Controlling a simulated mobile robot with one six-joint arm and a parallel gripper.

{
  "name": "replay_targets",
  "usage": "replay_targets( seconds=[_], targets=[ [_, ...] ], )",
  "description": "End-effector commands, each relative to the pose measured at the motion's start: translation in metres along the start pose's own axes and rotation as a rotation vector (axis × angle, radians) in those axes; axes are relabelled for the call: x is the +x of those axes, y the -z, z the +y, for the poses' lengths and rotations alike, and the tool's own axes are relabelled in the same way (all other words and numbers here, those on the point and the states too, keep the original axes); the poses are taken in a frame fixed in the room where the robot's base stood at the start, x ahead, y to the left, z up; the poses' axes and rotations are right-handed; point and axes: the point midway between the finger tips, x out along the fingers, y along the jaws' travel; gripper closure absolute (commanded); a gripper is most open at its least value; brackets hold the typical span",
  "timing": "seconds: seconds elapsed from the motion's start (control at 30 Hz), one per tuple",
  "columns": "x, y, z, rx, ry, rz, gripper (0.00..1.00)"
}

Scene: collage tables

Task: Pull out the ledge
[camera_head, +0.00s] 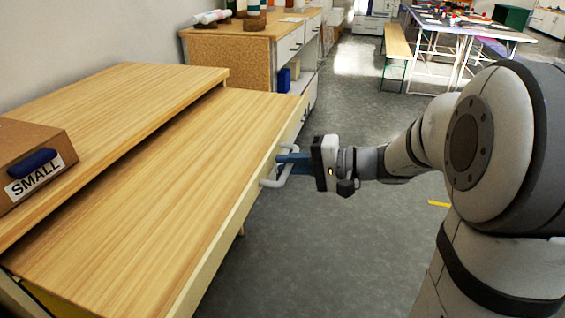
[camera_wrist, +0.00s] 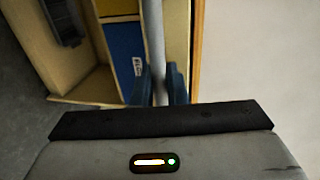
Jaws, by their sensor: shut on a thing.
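The ledge (camera_head: 150,190) is a long light-wood board that sticks out from under the upper wooden top (camera_head: 110,90) in the head view. A grey-white bar handle (camera_head: 282,180) is on its front edge. My gripper (camera_head: 282,160), with blue fingers, is shut on this handle. In the wrist view the handle (camera_wrist: 155,45) runs up the picture between the two blue fingers (camera_wrist: 160,85). The ledge's wood edge (camera_wrist: 196,40) shows to the right of it. The far end of the ledge is hidden beneath the upper top.
A cardboard box (camera_head: 30,160) labelled SMALL sits on the upper top. A wooden cabinet (camera_head: 228,62) with bottles on it stands behind. A bench (camera_head: 397,45) and a cluttered table (camera_head: 460,27) stand further back. Grey floor (camera_head: 330,250) is clear beside the ledge.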

Motion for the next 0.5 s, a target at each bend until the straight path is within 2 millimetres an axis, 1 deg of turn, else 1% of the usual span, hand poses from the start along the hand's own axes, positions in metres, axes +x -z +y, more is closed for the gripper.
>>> replay_targets(
  seconds=[0.17, 0.2, 0.4, 0.5],
  targets=[
    [0.0030, 0.0001, -0.0002, -0.001, -0.002, -0.001, 1.00],
    [0.0035, -0.0001, -0.0004, -0.002, -0.002, -0.001, 0.85],
    [0.0051, -0.0011, -0.0012, -0.004, -0.001, -0.005, 0.70],
    [0.0054, -0.0014, -0.0014, -0.004, -0.001, -0.006, 0.70]
  ],
)
